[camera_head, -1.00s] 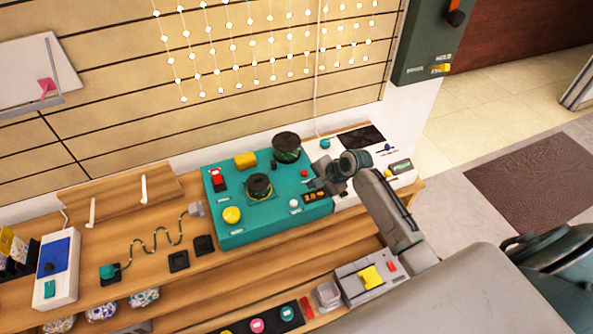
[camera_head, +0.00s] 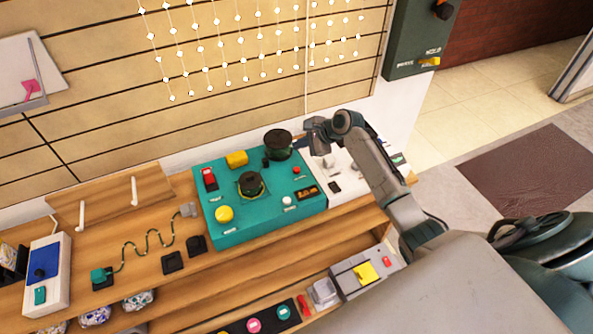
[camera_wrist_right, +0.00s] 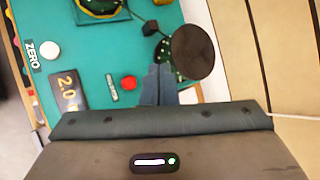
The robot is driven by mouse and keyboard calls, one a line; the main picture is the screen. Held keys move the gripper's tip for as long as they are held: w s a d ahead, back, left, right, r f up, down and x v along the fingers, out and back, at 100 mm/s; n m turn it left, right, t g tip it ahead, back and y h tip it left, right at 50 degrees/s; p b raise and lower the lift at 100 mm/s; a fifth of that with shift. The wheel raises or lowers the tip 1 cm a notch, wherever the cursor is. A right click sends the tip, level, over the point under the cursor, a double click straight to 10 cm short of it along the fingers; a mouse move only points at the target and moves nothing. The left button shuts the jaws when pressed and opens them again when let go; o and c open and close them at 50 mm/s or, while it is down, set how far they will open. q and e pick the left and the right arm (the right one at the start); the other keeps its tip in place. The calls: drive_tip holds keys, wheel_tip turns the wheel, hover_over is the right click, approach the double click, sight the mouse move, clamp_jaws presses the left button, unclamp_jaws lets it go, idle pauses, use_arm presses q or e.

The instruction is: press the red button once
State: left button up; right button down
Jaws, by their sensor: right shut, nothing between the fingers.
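The small round red button (camera_head: 296,170) is on the right part of the teal panel (camera_head: 236,231), above the small dark display (camera_head: 307,193). In the right wrist view the red button (camera_wrist_right: 129,82) shows clear of the fingers, just left of their tips. My right gripper (camera_head: 302,143) is shut and empty, held above the panel's back right edge by the larger dark round knob (camera_head: 277,144). Its closed fingers (camera_wrist_right: 158,76) also show in the wrist view, apart from the button. My left gripper is not in view.
A white panel (camera_head: 345,189) adjoins the teal one on the right. The teal panel also bears a red switch (camera_head: 209,179), a yellow dome (camera_head: 224,214), a yellow block (camera_head: 237,158) and a white button (camera_head: 287,200). A slatted wall (camera_head: 110,115) stands behind.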

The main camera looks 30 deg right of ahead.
drive_tip(key=b, duration=0.5)
hover_over(300, 170)
wheel_tip(300, 170, down, 4)
drive_tip(key=shift+f, duration=0.2)
drive_tip(key=shift+f+b, duration=0.95)
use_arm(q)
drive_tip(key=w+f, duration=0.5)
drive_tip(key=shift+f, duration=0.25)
use_arm(e)
drive_tip(key=shift+f, duration=0.95)
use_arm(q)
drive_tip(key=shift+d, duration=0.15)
use_arm(e)
drive_tip(key=shift+f, duration=0.2)
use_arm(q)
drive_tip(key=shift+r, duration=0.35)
use_arm(e)
drive_tip(key=shift+f, duration=0.2)
